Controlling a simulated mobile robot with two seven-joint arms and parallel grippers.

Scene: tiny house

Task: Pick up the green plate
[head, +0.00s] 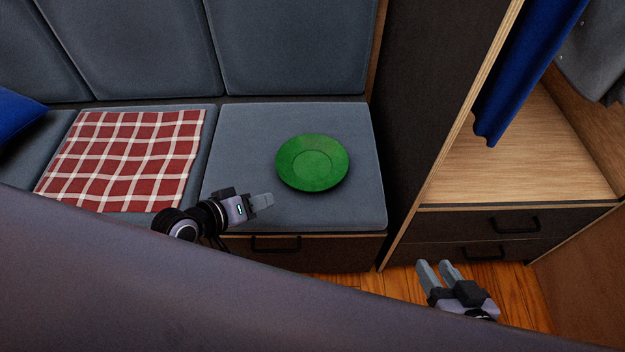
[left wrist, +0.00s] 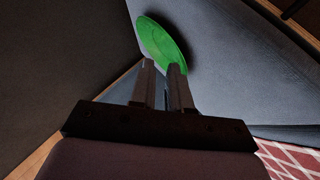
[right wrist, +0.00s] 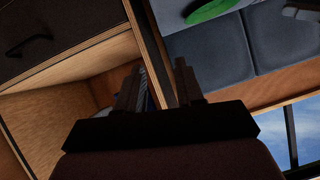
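The green plate (head: 312,163) lies on the right-hand grey seat cushion (head: 240,135). It also shows beyond the fingertips in the left wrist view (left wrist: 162,42), and partly, cut off at the top, in the right wrist view (right wrist: 210,9). My left gripper (head: 267,200) is over the front of that cushion, to the lower left of the plate and apart from it. Its fingers (left wrist: 163,68) stand apart with nothing between them. My right gripper (head: 436,266) is in front of the drawers, well to the lower right of the plate. Its fingers (right wrist: 159,68) are spread and empty.
A red checked cloth (head: 125,160) lies on the cushion to the left, and a blue pillow (head: 15,115) is at the far left. A dark partition (head: 425,90) rises right of the plate's cushion. Drawers (head: 500,228) stand beyond it. A large dark surface (head: 200,290) crosses the foreground.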

